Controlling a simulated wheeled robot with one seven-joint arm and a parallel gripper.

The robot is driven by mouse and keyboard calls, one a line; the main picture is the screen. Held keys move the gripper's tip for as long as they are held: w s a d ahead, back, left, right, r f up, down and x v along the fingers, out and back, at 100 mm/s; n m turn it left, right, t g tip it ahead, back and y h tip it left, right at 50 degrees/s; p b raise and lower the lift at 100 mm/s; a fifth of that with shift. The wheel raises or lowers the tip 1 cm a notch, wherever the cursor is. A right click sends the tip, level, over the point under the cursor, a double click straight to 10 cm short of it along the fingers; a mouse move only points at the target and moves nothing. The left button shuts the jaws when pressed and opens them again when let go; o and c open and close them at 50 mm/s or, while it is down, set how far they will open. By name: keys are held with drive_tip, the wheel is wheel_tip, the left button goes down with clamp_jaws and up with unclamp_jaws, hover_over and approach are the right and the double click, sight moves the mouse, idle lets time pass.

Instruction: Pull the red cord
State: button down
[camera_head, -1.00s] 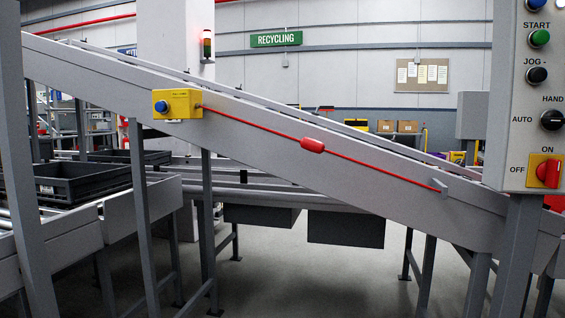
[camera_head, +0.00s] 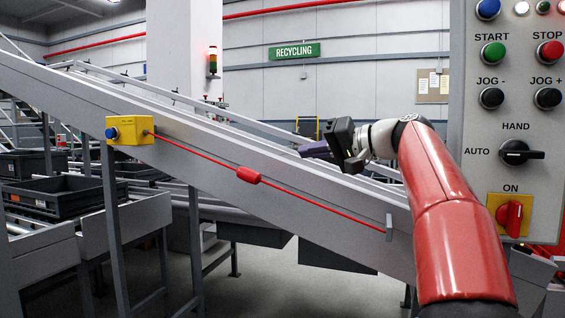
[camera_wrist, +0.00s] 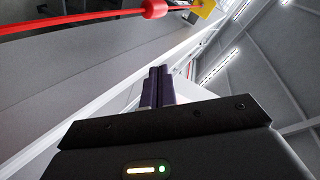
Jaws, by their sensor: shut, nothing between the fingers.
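The red cord (camera_head: 312,202) runs along the side of the sloping grey conveyor, from a yellow switch box (camera_head: 130,131) with a blue button at the upper left to a small grey bracket (camera_head: 389,228) at the lower right. A thicker red grip (camera_head: 248,175) sits on the cord near its middle. My gripper (camera_head: 306,150) is shut and empty, above the conveyor's upper edge and to the upper right of the red grip, apart from the cord. In the wrist view the shut fingers (camera_wrist: 158,84) point upward, and the red grip (camera_wrist: 154,8) is at the top edge.
A control panel (camera_head: 506,110) with buttons and knobs stands at the right, close to my arm. The sloping conveyor (camera_head: 185,183) crosses the view. Dark crates (camera_head: 65,197) sit on rollers at the left.

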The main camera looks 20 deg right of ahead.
sight(249, 175)
drive_tip(key=w+a+f, duration=0.3)
drive_tip(key=w+a, duration=0.2)
drive_tip(key=a, duration=0.3)
drive_tip(key=shift+w+a+f, duration=0.25)
drive_tip(key=shift+w+a, duration=0.1)
drive_tip(key=shift+w, duration=0.05)
drive_tip(key=s+a+b, duration=0.1)
drive_tip(key=s, duration=0.1)
drive_tip(key=s+a+b, duration=0.2)
drive_tip(key=shift+s+a, duration=0.1)
drive_tip(key=shift+s, duration=0.05)
idle(0.4)
